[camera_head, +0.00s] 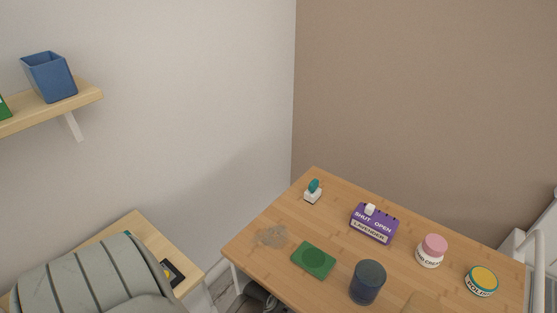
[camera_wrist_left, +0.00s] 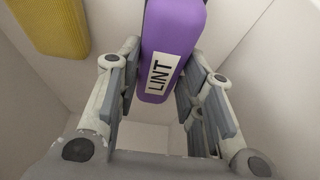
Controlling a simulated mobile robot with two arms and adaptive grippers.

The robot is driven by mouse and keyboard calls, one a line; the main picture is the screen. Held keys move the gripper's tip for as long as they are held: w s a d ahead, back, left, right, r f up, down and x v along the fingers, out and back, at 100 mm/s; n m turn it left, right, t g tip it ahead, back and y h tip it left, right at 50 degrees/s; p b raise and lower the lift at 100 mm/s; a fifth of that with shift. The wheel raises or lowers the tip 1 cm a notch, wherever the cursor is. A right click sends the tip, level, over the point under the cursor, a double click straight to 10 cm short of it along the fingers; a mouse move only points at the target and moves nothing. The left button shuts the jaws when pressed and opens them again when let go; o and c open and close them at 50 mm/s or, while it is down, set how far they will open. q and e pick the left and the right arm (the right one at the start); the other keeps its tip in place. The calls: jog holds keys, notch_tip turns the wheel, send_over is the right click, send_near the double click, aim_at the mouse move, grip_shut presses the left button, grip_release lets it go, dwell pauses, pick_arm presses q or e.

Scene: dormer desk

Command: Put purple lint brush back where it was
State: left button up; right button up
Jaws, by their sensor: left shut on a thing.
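The purple lint brush (camera_wrist_left: 172,38) shows in the left wrist view, with a white label reading LINT near its lower end. My left gripper (camera_wrist_left: 160,72) is shut on it, with one finger on each side. The brush's upper part runs out of the top of the picture. The head view shows neither the brush nor my grippers. My right gripper is in neither view.
Pale walls surround the gripper in the wrist view, and a yellow block-like thing (camera_wrist_left: 50,22) is at upper left.

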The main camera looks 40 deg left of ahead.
pick_arm(q)
jog(key=o, duration=0.9)
jog(key=shift+s+r+p, duration=0.15)
jog(key=shift+r+p, duration=0.15)
jog(key=shift+r, duration=0.25)
jog(key=shift+s+d+r+p, duration=0.1)
jog(key=shift+s+r+p, duration=0.25)
jog(key=shift+s+r, duration=0.6)
jog(key=s+d, duration=0.1)
jog(key=s, duration=1)
jog(key=s+d+f+m+g, duration=0.1)
jog(key=s+d+f, duration=0.2)
jog(key=f, duration=0.3)
jog(key=s+d+f+g, duration=0.1)
jog(key=s+d+f, duration=0.25)
jog(key=f, duration=0.35)
jog(key=s+f+m, duration=0.1)
jog(key=s+f, duration=0.1)
jog(key=s, duration=0.1)
jog(key=s+d+f+g, duration=0.1)
jog(key=s+f, duration=0.2)
jog(key=s+f+m, duration=0.1)
jog(key=s+f, duration=0.1)
jog(key=s, duration=0.2)
jog(key=shift+d+f+m, duration=0.3)
jog(key=shift+d+f, duration=0.1)
